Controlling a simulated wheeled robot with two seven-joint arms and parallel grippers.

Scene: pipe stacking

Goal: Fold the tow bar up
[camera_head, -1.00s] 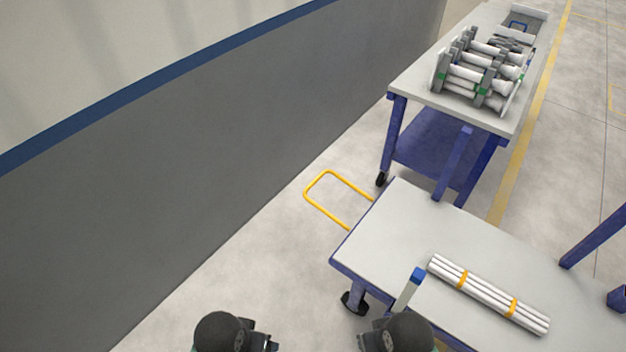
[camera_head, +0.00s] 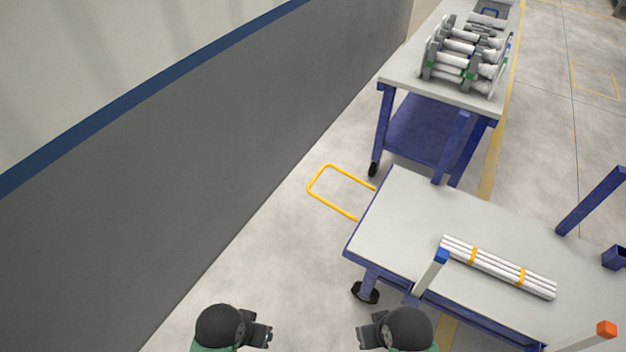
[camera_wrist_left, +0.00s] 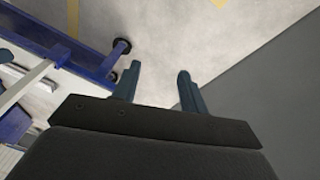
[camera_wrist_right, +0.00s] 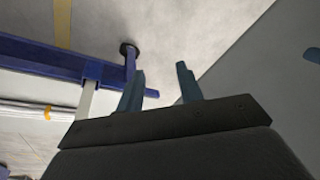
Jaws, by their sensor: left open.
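The yellow tow bar (camera_head: 328,205) is a U-shaped loop that sticks out low over the floor from the left end of the near cart (camera_head: 400,215). It is lowered, not upright against the cart. My left gripper (camera_head: 268,336) is at the bottom of the head view, apart from the bar, and its two fingers are spread and empty in the left wrist view (camera_wrist_left: 158,85). My right gripper (camera_head: 362,336) is at the bottom too, left of the cart's front corner. Its fingers are apart and empty in the right wrist view (camera_wrist_right: 160,85).
White pipes (camera_head: 497,266) with orange bands lie on the near cart. A white post with a blue top (camera_head: 430,274) and an orange-topped post (camera_head: 606,329) rise at its front edge. A second cart (camera_head: 410,76) holds a pipe rack (camera_head: 466,56). A grey wall (camera_head: 200,150) runs along the left.

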